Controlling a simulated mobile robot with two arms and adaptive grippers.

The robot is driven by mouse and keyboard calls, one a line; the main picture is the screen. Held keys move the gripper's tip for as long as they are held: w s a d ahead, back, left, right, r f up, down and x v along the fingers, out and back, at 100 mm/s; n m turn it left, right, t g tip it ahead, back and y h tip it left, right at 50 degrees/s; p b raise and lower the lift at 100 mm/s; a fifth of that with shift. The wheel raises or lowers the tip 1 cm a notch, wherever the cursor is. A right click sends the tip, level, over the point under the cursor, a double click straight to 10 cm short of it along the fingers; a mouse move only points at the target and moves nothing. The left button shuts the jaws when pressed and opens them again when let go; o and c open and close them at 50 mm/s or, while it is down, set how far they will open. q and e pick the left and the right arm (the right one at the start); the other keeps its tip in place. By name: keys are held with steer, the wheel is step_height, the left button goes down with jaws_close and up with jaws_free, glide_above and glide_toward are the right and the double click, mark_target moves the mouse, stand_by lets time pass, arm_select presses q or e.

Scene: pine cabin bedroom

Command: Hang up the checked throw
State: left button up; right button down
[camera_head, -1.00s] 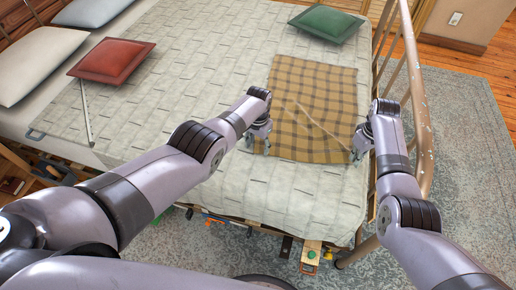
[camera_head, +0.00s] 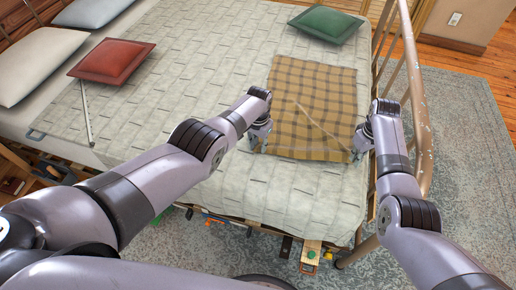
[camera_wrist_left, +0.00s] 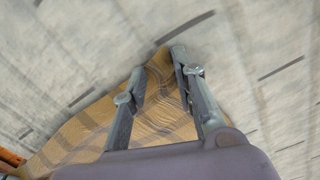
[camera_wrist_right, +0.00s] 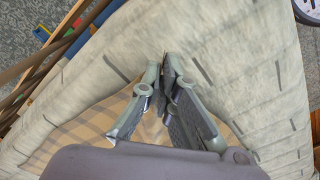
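The checked throw (camera_head: 312,100), mustard with dark brown checks, lies spread on the bed near its foot end. A pale diagonal line crosses it. My left gripper (camera_head: 257,140) is at its near left corner. In the left wrist view the fingers of this gripper (camera_wrist_left: 158,62) stand apart, with a corner of the throw (camera_wrist_left: 150,115) between them. My right gripper (camera_head: 357,148) is at the near right corner. In the right wrist view its fingertips (camera_wrist_right: 163,62) are close together, with bunched throw (camera_wrist_right: 100,125) between the fingers.
The bed has a pale quilt (camera_head: 190,60), a red cushion (camera_head: 112,60), a green cushion (camera_head: 326,23) and white pillows (camera_head: 38,62). A metal bed-end rail (camera_head: 416,90) rises just right of my right arm. Several items stick out below the bed's near edge.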

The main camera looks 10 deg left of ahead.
arm_select(q)
steer(key=shift+s+a+f, duration=0.25)
steer(key=shift+s+f, duration=0.05)
steer(key=shift+f, duration=0.05)
jaws_close()
steer(key=shift+r, duration=0.1)
stand_by(0.3)
steer(key=shift+w+r, duration=0.2)
steer(key=shift+r, duration=2.35)
